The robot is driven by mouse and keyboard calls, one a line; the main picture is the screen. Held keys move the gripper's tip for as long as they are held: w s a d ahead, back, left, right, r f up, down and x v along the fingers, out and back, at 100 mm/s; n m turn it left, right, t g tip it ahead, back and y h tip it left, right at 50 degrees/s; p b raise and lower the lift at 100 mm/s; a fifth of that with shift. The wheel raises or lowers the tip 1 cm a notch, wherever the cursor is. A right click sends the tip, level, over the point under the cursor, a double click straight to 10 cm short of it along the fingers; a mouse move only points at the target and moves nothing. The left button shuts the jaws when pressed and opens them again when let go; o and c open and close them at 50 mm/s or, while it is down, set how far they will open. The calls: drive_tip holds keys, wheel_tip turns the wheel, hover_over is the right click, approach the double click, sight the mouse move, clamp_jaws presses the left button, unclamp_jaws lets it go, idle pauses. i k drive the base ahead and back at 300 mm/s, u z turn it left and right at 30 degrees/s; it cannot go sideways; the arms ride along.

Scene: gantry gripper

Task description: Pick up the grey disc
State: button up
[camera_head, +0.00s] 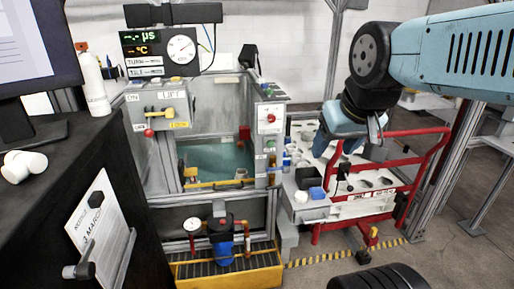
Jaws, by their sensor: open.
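My gripper (347,144) hangs at the end of the blue arm at the right, over the white panel (345,209) in the red frame. Its blue fingers point down and look apart, with nothing seen between them. Several small dark grey round shapes lie on the white panel, below and to the right of the gripper; one is this flat grey round shape (363,183). They are too small to tell whether they are discs or holes, or which is the grey disc. The gripper and arm hide part of the panel behind them.
A red tubular frame (420,170) surrounds the panel. A tank (215,160) with greenish water stands in the middle, behind a yellow-edged tray (228,270). A black-covered table (50,220) fills the left.

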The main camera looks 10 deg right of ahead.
sight(301, 198)
drive_tip(key=k, duration=1.15)
drive_tip(key=z, duration=0.65)
drive_tip(key=i, duration=1.35)
drive_tip(key=u, duration=0.65)
